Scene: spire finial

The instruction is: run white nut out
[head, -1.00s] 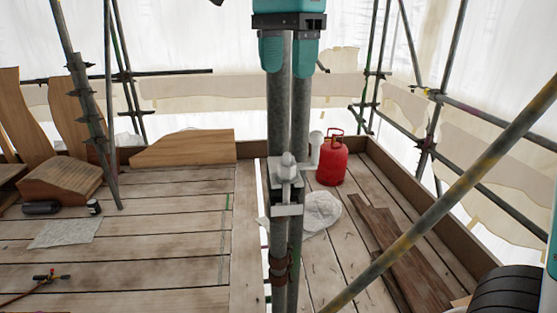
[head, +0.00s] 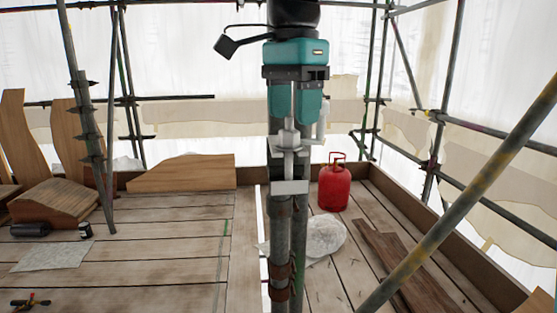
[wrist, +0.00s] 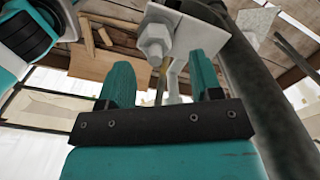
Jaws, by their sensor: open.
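The white nut (head: 289,137) sits on a white clamp bracket (head: 290,187) on the upright pole in the head view. A thin stud rises above it. In the wrist view the nut (wrist: 155,42) shows as a hexagonal head against the white plate (wrist: 197,38), beyond the fingertips. My gripper (head: 296,116) points down with its two teal fingers open, just above the nut, one finger on each side of the stud line. It also shows in the wrist view (wrist: 165,80). No contact with the nut is visible.
A white rod with a cap (head: 321,120) stands close right of the nut. A red gas bottle (head: 334,187) is behind on the planks. Scaffold tubes (head: 465,185) cross the right side. A white sack (head: 322,236) lies by the pole.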

